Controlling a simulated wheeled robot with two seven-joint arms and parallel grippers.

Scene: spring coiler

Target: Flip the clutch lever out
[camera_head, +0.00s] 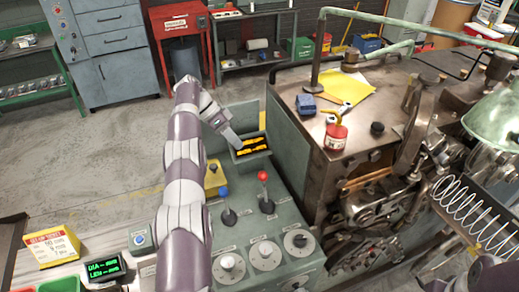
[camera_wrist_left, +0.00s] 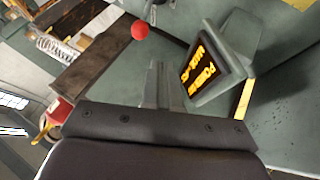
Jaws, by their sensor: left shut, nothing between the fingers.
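Two levers rise from the green control panel (camera_head: 290,215): one with a red knob (camera_head: 263,175) and one with a blue knob (camera_head: 224,191). I cannot read which is the clutch lever. My left gripper (camera_head: 236,143) is shut and empty, beside the display box (camera_head: 251,156) and behind the levers. In the left wrist view, the shut fingers (camera_wrist_left: 163,85) point between the red knob (camera_wrist_left: 139,30) and the lit display (camera_wrist_left: 203,63), apart from the knob. The blue knob is not visible there. My right gripper is not in view.
Several dials (camera_head: 265,254) sit at the panel's front. The machine housing (camera_head: 335,120) stands close on the right, carrying a red can (camera_head: 336,138) and yellow paper (camera_head: 346,85). A coiled spring (camera_head: 470,212) lies farther right. Open floor (camera_head: 105,150) is on the left.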

